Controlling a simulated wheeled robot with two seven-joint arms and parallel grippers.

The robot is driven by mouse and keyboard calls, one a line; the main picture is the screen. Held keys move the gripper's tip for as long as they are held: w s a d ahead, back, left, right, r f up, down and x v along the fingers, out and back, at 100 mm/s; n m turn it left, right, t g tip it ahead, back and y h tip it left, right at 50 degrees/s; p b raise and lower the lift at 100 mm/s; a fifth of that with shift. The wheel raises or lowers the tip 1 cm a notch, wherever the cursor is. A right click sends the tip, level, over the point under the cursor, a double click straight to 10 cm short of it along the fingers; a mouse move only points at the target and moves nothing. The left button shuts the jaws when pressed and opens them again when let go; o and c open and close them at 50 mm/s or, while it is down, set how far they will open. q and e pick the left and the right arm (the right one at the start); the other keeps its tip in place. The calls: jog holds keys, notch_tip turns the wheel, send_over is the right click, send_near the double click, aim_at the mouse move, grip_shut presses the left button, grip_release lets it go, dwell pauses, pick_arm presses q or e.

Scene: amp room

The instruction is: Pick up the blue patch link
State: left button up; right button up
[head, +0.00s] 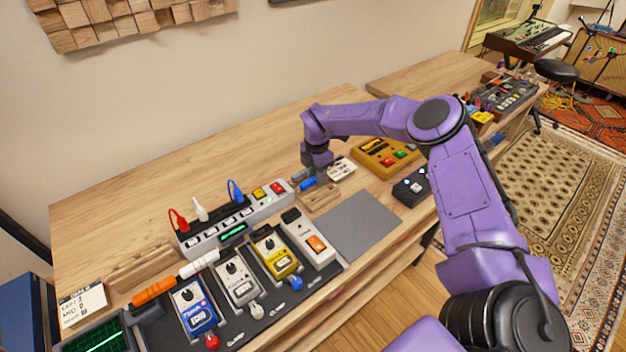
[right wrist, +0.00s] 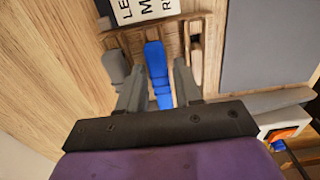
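The blue patch link (head: 307,184) lies by the small wooden rack, below my right gripper (head: 318,166) in the head view. In the right wrist view the blue patch link (right wrist: 155,58) points up between the two fingers of my right gripper (right wrist: 158,72). The fingers are apart, one on each side of it, with a visible gap to it. A grey link (right wrist: 115,67) lies just left of the left finger. My left gripper is not in view.
The wooden rack (head: 320,198) and a lettered card (head: 341,168) are close by. A white power strip (head: 258,208) with cables, several pedals and a yellow box (head: 384,157) stand around. A grey mat (head: 355,226) is bare.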

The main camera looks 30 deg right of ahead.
grip_shut()
jog(key=shift+w, duration=0.1)
